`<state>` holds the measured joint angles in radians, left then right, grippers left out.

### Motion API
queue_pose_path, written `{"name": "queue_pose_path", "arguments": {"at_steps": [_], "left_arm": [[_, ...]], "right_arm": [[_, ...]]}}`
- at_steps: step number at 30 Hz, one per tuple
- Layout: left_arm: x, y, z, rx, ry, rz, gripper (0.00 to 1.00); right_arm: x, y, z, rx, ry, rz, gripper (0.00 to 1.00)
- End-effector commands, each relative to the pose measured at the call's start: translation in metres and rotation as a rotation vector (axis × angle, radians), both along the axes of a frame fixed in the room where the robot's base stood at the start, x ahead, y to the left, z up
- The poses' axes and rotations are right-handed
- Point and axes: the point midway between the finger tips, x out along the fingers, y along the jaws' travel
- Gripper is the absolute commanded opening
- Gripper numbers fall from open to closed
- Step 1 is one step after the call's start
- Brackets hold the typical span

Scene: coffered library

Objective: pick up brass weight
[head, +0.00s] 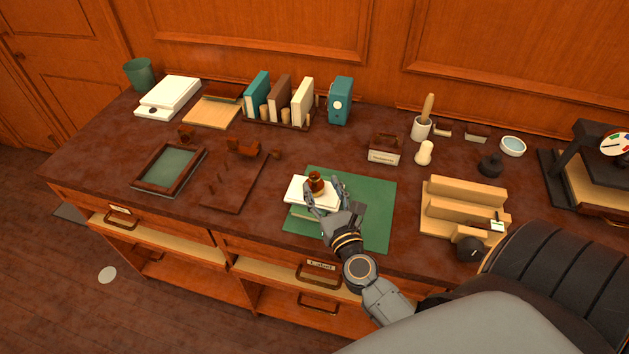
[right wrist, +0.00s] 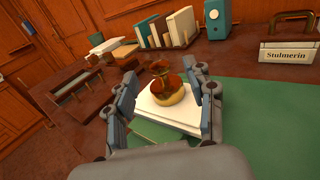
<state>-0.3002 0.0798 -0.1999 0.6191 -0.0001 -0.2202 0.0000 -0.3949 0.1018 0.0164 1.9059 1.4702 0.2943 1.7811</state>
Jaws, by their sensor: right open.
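The brass weight (head: 316,183) is a small reddish-brown and golden knobbed piece. It stands upright on a white stack of paper or a book (head: 297,193) on the green mat (head: 377,200). My right gripper (head: 325,197) is open, with its fingers at the weight. In the right wrist view the weight (right wrist: 167,83) sits between the two spread fingers, with visible gaps on both sides. Contact at the fingertips cannot be seen clearly. My left gripper is not in view.
A wooden tiered rack (head: 465,207) stands right of the mat. A brown tray (head: 233,184) and a green-lined frame (head: 169,168) lie to the left. Books (head: 280,98) stand at the back. A nameplate holder (head: 383,155) is behind the mat.

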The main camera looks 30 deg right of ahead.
Motion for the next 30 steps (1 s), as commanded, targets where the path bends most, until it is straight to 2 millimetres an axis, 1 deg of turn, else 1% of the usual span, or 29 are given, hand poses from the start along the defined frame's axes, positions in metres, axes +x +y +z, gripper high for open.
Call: {"name": "queue_pose_path", "arguments": {"at_steps": [2, 9, 12, 20, 21, 23, 24, 26, 27, 28, 29, 30], "left_arm": [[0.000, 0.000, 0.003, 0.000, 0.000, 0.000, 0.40], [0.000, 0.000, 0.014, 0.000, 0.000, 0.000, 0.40], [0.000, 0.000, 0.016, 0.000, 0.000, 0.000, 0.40], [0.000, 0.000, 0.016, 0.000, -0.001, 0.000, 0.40], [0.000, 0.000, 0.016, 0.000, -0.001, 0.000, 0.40], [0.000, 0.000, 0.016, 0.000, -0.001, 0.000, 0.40], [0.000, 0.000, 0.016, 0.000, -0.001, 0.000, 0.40], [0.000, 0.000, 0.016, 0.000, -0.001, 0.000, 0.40], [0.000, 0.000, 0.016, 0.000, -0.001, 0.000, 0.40], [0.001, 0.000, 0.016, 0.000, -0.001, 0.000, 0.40], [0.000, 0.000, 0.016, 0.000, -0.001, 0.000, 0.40], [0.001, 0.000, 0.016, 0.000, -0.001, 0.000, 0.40]], "right_arm": [[0.005, -0.001, 0.000, -0.001, 0.000, 0.001, 0.54], [0.039, -0.008, -0.001, -0.002, -0.001, 0.001, 0.54], [0.048, -0.011, -0.002, -0.002, 0.001, 0.001, 0.54], [0.051, -0.012, -0.004, -0.001, 0.001, 0.001, 0.54], [0.051, -0.012, -0.004, -0.001, 0.001, 0.001, 0.52], [0.051, -0.012, -0.004, -0.001, 0.001, 0.001, 0.40], [0.051, -0.012, -0.004, -0.001, 0.001, 0.001, 0.32], [0.051, -0.012, -0.004, -0.001, 0.001, 0.001, 0.20], [0.051, -0.012, -0.004, -0.001, 0.001, 0.001, 0.11], [0.051, -0.012, -0.004, -0.001, 0.001, 0.001, 0.05], [0.051, -0.012, -0.004, -0.001, 0.001, 0.001, 0.00], [0.051, -0.012, -0.004, -0.001, 0.001, 0.001, 0.00]]}}
